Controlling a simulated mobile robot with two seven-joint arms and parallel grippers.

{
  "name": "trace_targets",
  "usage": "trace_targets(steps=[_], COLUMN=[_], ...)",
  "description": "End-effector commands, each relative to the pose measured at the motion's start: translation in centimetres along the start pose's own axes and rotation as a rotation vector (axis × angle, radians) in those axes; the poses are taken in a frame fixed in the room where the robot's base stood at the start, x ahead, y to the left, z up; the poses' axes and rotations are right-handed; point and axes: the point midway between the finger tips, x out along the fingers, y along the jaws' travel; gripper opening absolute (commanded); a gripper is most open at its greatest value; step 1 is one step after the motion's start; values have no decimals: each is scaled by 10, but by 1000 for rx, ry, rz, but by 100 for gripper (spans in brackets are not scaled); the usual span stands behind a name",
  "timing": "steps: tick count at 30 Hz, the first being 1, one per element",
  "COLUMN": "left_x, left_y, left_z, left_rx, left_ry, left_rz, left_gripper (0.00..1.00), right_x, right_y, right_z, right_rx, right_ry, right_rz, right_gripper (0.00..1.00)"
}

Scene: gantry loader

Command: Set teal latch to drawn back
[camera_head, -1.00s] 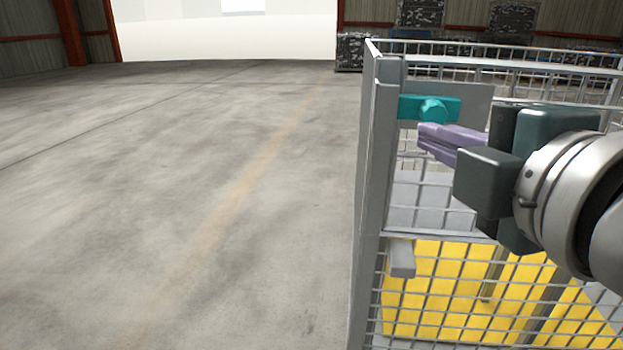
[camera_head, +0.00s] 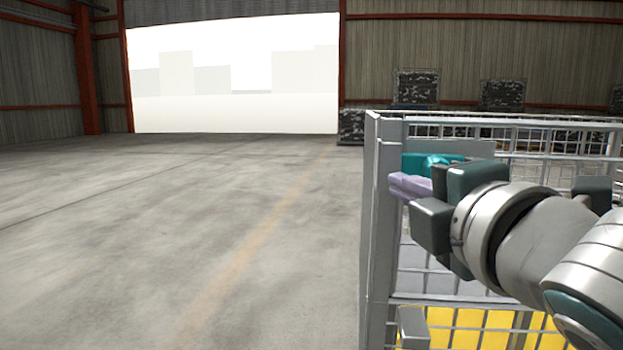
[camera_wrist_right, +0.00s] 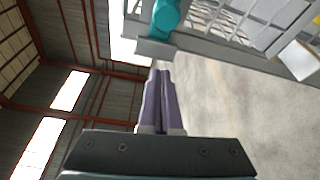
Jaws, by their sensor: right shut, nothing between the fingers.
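The teal latch (camera_head: 428,160) sits on a grey plate at the top left corner of the mesh cage, beside the corner post. My right gripper partly hides it in the head view. Its round teal knob (camera_wrist_right: 166,14) shows at the top of the right wrist view. My right gripper (camera_head: 396,186) has its purple fingers shut with nothing between them. In the head view the fingertips overlap the corner post, just below and left of the latch. In the right wrist view the fingertips (camera_wrist_right: 160,70) lie below the knob; contact cannot be told. My left gripper is not in view.
The grey mesh cage (camera_head: 480,300) fills the right side, with a yellow surface (camera_head: 450,325) inside. A small grey block (camera_head: 412,328) juts from its front. Dark speckled crates (camera_head: 416,88) stand far behind. The concrete floor (camera_head: 180,230) on the left is clear.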

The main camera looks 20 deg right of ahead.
Motion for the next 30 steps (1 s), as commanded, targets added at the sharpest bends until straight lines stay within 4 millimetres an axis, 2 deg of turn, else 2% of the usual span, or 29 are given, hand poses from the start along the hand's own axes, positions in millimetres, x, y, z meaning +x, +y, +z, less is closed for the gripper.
trace_targets(steps=[1, 7, 12, 16, 30], left_x=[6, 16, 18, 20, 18], left_y=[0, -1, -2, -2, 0], left_z=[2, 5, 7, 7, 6], left_rx=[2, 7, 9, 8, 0], left_ry=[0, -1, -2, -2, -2], left_rz=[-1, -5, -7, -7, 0], left_gripper=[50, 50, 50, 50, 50], right_x=[11, 46, 37, 33, 30], right_y=[-2, -2, -2, -2, 0], right_z=[0, 0, 23, 34, 41], right_rx=[-1, 1, -3, -1, -1], right_ry=[-2, -2, -1, -2, -1], right_rz=[3, 2, 0, -1, -3], right_gripper=[0, 0, 0, 0, 0])
